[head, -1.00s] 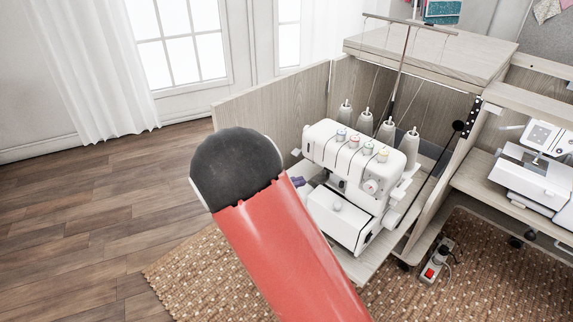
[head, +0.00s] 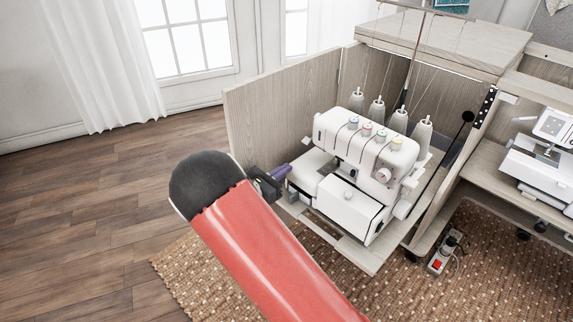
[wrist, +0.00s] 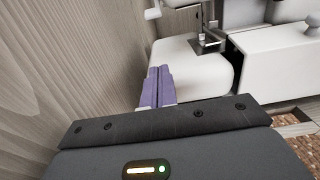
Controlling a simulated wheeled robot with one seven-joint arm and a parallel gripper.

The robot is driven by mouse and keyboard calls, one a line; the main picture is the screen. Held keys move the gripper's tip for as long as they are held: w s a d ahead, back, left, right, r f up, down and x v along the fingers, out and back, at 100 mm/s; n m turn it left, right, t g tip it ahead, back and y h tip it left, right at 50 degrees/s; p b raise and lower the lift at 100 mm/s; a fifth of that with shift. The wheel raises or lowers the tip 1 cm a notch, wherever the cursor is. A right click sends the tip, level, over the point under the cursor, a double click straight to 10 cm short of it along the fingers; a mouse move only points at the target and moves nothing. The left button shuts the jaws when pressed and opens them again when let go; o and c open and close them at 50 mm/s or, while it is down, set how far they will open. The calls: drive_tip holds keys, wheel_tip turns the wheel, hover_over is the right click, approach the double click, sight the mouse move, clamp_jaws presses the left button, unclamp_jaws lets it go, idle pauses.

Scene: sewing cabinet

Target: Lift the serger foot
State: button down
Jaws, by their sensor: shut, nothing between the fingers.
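The serger (head: 362,150) is a white machine with coloured dials on top, standing in the open cabinet bay. Its foot (wrist: 207,38) is a small metal part over a dark plate on the white bed in the wrist view; its fine shape is too small to tell. In the head view I cannot make the foot out. My gripper (head: 288,170) has purple fingers beside the left end of the serger. In the wrist view my gripper (wrist: 157,72) is shut and empty, its tips low by the bed's left edge, apart from the foot.
A wooden side panel (head: 284,108) stands close on the left of the gripper. Thread cones (head: 377,108) stand behind the serger. A second sewing machine (head: 541,165) is at right. A power strip (head: 440,256) lies on the woven rug (head: 390,295). Open floor is at left.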

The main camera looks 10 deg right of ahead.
sight(301, 163)
drive_tip(key=x, duration=0.7)
drive_tip(key=shift+w+d, duration=0.1)
drive_tip(key=shift+d, duration=0.15)
wheel_tip(301, 163, up, 3)
drive_tip(key=shift+a+f, duration=0.1)
drive_tip(key=shift+a, duration=0.1)
drive_tip(key=shift+a+r, duration=0.1)
drive_tip(key=shift+r, duration=0.4)
